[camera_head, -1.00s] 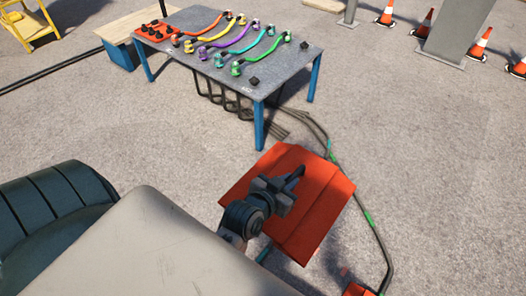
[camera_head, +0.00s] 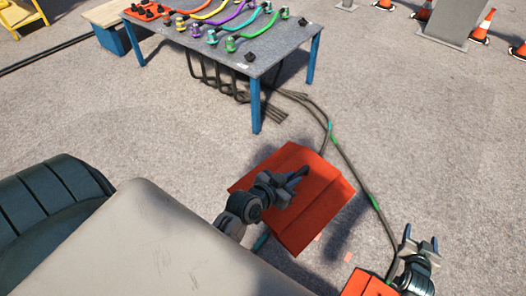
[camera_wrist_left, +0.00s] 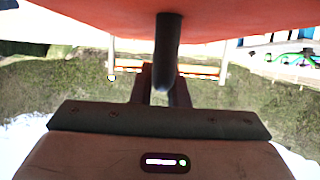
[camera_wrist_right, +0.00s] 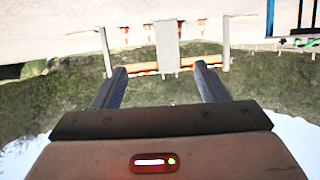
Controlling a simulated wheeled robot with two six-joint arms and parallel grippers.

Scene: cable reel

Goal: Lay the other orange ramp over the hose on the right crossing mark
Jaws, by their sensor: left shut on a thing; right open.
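My left gripper (camera_head: 290,187) is shut on the dark handle (camera_wrist_left: 168,50) of an orange ramp (camera_head: 313,205). This ramp hangs tilted in front of me, and its orange face fills the top of the left wrist view. A second orange ramp (camera_head: 366,284) shows partly at the bottom edge, on or by the hose. My right gripper (camera_head: 421,245) is open and empty, just right of that second ramp. The dark hose (camera_head: 352,172) with green bands runs from the table toward the lower right. The held ramp hides some ground beneath it; I cannot tell which mark is the right crossing.
A blue-legged table (camera_head: 240,60) with coloured hoses stands behind. Small reddish patches (camera_head: 348,257) lie on the ground near the ramps. Traffic cones (camera_head: 483,27) and a grey post (camera_head: 446,20) stand at the back right. The pavement right of the hose is clear.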

